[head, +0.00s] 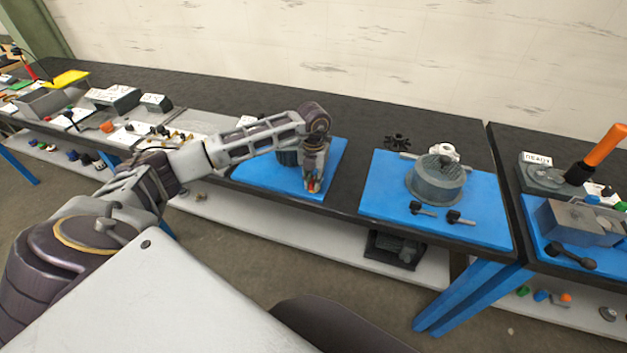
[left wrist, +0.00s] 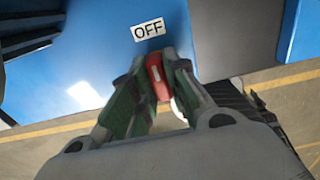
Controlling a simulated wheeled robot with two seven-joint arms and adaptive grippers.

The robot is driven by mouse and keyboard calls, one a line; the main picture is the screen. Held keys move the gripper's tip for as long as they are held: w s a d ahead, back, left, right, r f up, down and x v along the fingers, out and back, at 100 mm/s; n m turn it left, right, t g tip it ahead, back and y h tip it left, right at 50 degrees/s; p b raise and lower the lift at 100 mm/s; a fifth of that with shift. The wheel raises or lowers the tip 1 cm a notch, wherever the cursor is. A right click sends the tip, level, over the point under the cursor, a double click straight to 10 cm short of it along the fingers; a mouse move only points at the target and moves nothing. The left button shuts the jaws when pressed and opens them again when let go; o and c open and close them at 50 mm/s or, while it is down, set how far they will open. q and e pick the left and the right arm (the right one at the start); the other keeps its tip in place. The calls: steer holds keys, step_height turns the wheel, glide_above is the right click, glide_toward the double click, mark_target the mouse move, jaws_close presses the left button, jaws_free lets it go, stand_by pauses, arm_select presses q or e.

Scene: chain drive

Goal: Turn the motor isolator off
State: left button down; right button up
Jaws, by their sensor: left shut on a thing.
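My left gripper (head: 314,184) reaches down over the front right part of a blue mat (head: 262,172) on the black bench. In the left wrist view, the gripper's fingers (left wrist: 158,72) are closed around a small red handle (left wrist: 155,76), which I take to be the motor isolator's. A white label reading OFF (left wrist: 148,30) lies just beyond the fingertips on the blue surface (left wrist: 70,70). The isolator's body is hidden by the fingers. A dark ribbed cylinder (head: 287,157) stands behind the gripper, partly covered by my arm. My right gripper is not in view.
Another blue mat (head: 385,200) to the right holds a grey round housing (head: 437,180) and black knobs. A black gear-like part (head: 397,142) stands behind it. Further right are a READY sign (head: 537,160) and an orange handle (head: 606,145). Trays and small parts fill the left bench.

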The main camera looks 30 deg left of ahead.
mark_target(313, 179)
arm_select(q)
steer(key=c, duration=1.4)
jaws_free()
steer(key=shift+r, duration=0.1)
steer(key=shift+r, duration=5.95)
